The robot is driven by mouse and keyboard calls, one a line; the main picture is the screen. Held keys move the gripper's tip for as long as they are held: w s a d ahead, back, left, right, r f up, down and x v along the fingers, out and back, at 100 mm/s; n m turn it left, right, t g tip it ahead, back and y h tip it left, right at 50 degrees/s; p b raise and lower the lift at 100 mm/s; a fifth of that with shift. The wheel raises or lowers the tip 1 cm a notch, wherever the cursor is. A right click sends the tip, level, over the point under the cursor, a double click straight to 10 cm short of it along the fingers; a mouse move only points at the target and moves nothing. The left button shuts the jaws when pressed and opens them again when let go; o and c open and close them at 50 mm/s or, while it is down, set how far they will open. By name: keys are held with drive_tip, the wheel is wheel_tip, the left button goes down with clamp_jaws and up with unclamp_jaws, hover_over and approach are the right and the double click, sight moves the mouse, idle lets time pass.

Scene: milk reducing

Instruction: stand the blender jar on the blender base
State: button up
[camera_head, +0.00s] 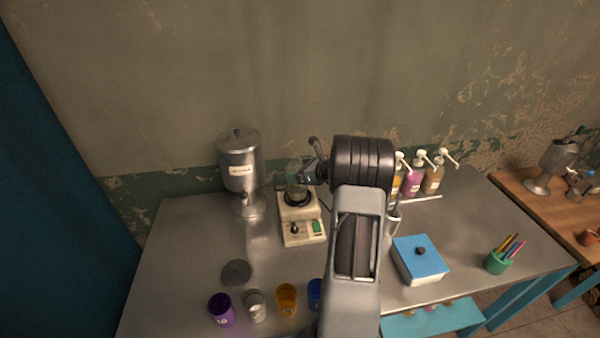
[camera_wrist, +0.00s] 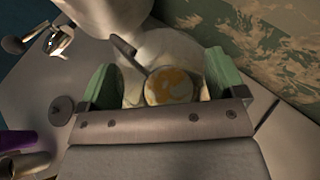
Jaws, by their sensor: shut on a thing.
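The blender base (camera_head: 302,228), cream with a dark knob and a green switch, stands on the metal table left of my arm. My gripper (camera_head: 306,178) is over it, its fingertips partly hidden in the head view. In the wrist view its green fingers (camera_wrist: 161,80) are shut on the blender jar (camera_wrist: 133,88). The jar is see-through, and a round orange-and-white patch shows inside it. In the head view the jar (camera_head: 296,190) looks upright just above the dark ring on the base; I cannot tell whether it touches.
A metal dispenser (camera_head: 240,170) stands close on the left. A dark round disc (camera_head: 237,272) lies in front of it. Several cups, including a purple one (camera_head: 221,309), line the front edge. Pump bottles (camera_head: 413,180) and a blue-lidded box (camera_head: 420,258) are on the right.

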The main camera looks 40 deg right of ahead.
drive_tip(key=shift+f, duration=0.2)
drive_tip(key=o, duration=1.3)
drive_tip(key=shift+r, duration=0.1)
